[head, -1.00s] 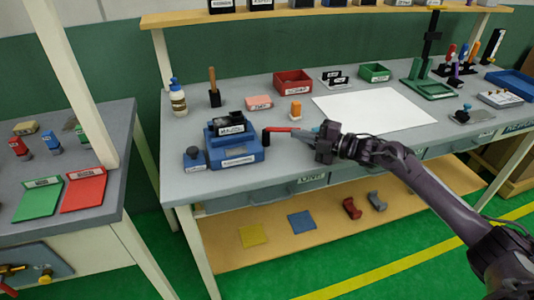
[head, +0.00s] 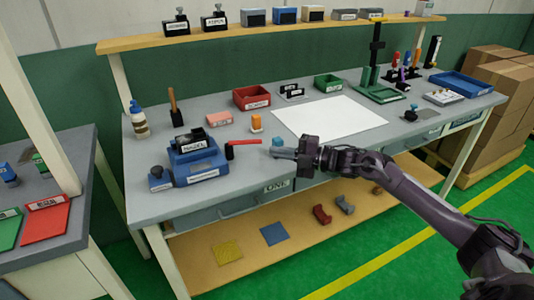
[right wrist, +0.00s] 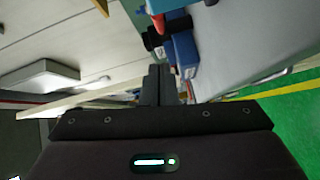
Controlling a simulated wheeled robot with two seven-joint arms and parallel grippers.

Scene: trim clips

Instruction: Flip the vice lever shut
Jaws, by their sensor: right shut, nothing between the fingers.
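The blue vice (head: 200,165) stands at the front left of the grey workbench, with a label on its front and a dark block at its top. Its red lever (head: 245,142) sticks out to the right from a black pivot piece (head: 229,151). My right gripper (head: 272,152) is shut and empty just right of the lever's free end, with a small gap in the picture. In the right wrist view the shut fingers (right wrist: 158,85) point towards the blue vice (right wrist: 185,52) and the red lever (right wrist: 158,22). My left gripper is out of view.
A small orange item (head: 256,123), a red bin (head: 252,97) and a white sheet (head: 330,117) lie behind the lever. A blue cup-like item (head: 277,142) shows near my right fingertips. A shelf (head: 250,32) runs along the back.

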